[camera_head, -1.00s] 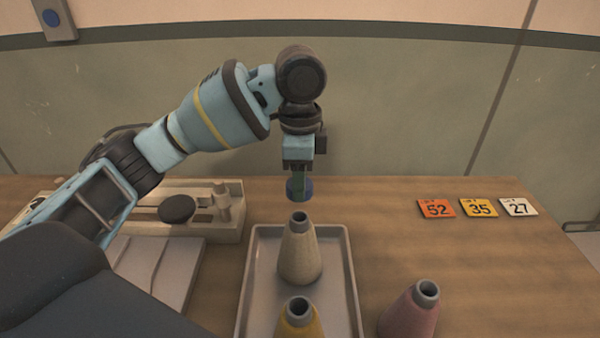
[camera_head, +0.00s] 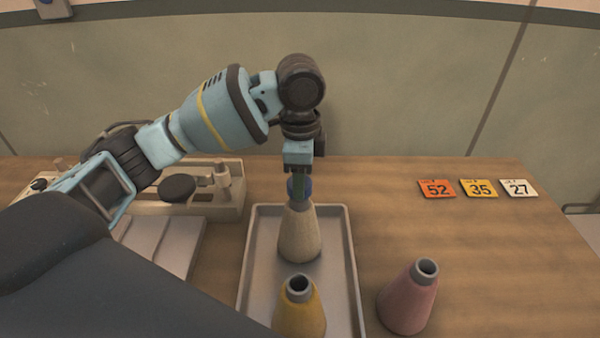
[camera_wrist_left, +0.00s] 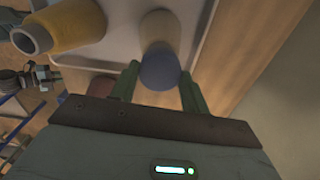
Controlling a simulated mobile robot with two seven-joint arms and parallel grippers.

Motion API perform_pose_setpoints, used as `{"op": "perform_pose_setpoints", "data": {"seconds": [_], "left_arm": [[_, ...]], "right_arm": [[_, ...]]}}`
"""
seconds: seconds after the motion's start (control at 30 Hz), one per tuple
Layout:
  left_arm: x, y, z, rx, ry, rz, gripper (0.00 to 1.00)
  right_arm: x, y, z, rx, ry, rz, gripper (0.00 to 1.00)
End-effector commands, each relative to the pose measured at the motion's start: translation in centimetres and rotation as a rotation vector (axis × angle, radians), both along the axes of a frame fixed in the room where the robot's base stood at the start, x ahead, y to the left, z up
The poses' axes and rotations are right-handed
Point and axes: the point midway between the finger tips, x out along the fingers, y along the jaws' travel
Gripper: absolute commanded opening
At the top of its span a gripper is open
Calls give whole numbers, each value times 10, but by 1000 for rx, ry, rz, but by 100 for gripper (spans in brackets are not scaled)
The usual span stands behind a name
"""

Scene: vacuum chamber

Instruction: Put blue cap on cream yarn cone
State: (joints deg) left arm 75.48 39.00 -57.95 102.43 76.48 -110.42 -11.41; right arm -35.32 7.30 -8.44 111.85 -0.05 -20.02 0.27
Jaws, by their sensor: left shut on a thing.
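The cream yarn cone (camera_head: 300,235) stands upright on the grey tray (camera_head: 252,262), toward its far end. My left gripper (camera_head: 299,190) points down over its top and is shut on the blue cap (camera_head: 306,187). The cap is at the cone's grey tip; whether it is fully seated cannot be told. In the left wrist view the blue cap (camera_wrist_left: 160,70) lies between the green fingers, and the cream cone (camera_wrist_left: 160,28) shows in line behind it. My right gripper is not in view.
A yellow cone (camera_head: 298,310) stands nearer on the tray. A pink cone (camera_head: 408,297) stands on the table right of the tray. Numbered cards (camera_head: 479,188) lie at the right. A beige fixture (camera_head: 200,210) sits left. The table's right side is mostly clear.

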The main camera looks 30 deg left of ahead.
Motion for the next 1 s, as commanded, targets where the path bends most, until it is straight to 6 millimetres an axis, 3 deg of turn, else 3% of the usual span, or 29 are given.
{"op": "perform_pose_setpoints", "data": {"seconds": [1.0], "left_arm": [[0, 0, 0, 0, 0, 0, 24]], "right_arm": [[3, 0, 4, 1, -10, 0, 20]]}}
